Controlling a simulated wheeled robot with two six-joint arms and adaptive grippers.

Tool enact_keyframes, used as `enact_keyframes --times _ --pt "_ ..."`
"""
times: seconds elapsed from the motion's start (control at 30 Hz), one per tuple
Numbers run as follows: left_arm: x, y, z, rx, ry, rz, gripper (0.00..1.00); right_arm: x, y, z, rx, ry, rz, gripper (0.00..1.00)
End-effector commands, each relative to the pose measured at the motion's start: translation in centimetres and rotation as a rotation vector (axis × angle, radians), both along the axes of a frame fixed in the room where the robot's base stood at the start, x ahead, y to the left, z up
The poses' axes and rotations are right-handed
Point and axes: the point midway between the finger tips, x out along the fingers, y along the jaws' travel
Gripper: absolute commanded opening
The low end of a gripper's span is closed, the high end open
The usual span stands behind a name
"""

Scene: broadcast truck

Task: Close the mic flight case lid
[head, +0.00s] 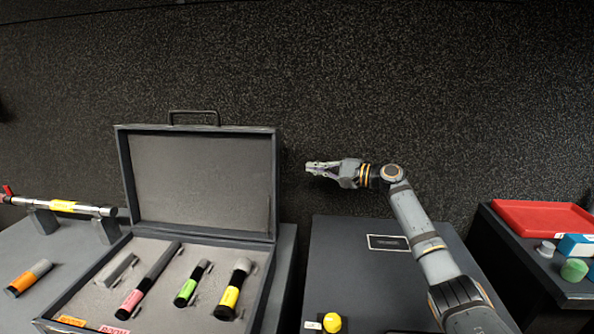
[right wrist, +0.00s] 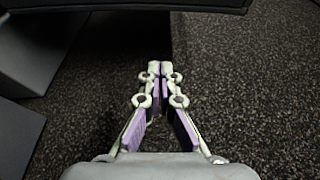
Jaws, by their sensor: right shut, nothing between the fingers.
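The mic flight case (head: 255,290) stands open on the left counter. Its lid (head: 200,182) is raised roughly upright at the back, with a handle (head: 194,113) on its top edge. In the grey foam lie a pink-banded mic (head: 150,281), a green-banded mic (head: 190,285) and a yellow-banded mic (head: 234,287). My right gripper (head: 308,168) is shut and empty, in the air just right of the lid and apart from it. In the right wrist view its fingertips (right wrist: 160,68) meet. My left gripper is not in view.
A dark closed box (head: 350,262) with a yellow knob (head: 332,322) sits below my right arm. An orange-banded mic (head: 29,277) and a rack with a long mic (head: 62,206) are at left. A red tray (head: 540,217) is at right. A speckled wall stands behind.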

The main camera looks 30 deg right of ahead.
Motion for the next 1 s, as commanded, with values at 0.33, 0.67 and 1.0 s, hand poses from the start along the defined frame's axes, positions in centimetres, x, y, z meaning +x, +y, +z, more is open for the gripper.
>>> enact_keyframes --times 0.33,0.67,1.0 --pt "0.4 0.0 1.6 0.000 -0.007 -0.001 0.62 5.1 4.0 0.0 0.005 0.000 0.002 0.00" --pt "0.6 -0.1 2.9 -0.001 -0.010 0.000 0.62 6.3 6.4 -0.2 -0.005 0.001 0.001 0.00" --pt "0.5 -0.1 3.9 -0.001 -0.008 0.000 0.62 4.2 7.8 0.2 -0.002 0.002 0.002 0.00"
